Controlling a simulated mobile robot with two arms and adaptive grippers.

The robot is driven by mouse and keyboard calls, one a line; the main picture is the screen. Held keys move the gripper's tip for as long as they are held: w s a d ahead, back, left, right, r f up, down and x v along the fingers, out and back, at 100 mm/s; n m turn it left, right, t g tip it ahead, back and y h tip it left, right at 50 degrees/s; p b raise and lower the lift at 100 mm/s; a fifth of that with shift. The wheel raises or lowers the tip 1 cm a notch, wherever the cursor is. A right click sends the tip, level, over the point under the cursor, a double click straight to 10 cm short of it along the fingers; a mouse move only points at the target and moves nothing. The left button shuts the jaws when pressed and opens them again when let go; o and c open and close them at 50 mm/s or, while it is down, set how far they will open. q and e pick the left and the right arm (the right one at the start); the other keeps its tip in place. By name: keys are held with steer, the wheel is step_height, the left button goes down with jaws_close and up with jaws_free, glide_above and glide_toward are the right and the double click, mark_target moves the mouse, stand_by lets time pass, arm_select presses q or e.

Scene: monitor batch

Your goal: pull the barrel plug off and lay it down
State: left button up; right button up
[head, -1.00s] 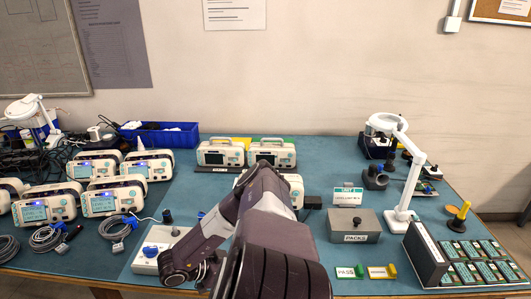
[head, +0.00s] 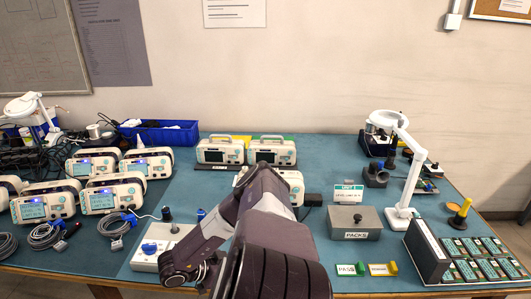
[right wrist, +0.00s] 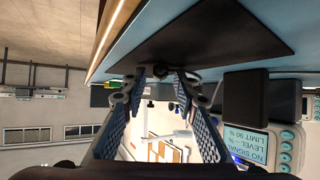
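A cream monitor (head: 294,184) stands behind my arm in the head view, partly hidden by it. A black box (head: 313,200) sits at its right side. In the right wrist view, picture upside down, a monitor screen reads "NO SIGNAL" (right wrist: 245,144), beside a black box (right wrist: 246,96). My right gripper (right wrist: 161,88) has its fingers apart, near a dark flat surface (right wrist: 210,40). A small dark piece (right wrist: 158,92) shows between the fingertips; I cannot tell whether it is the barrel plug. A thin cable curves by the right fingertip. My left gripper is not in view.
A grey PACKS box (head: 356,224), a white magnifier lamp (head: 401,170) and a rack of packs (head: 428,255) stand to the right. Several monitors (head: 45,203) with coiled cables fill the left. A white box with a blue knob (head: 158,248) sits near my arm.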

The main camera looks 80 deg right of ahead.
steer(key=shift+o, duration=0.2)
steer(key=shift+w, duration=0.1)
steer(key=v, duration=0.7)
steer(key=shift+w+a, duration=0.15)
steer(key=shift+w, duration=0.05)
steer(key=shift+v, duration=2.15)
steer(key=shift+r, duration=0.1)
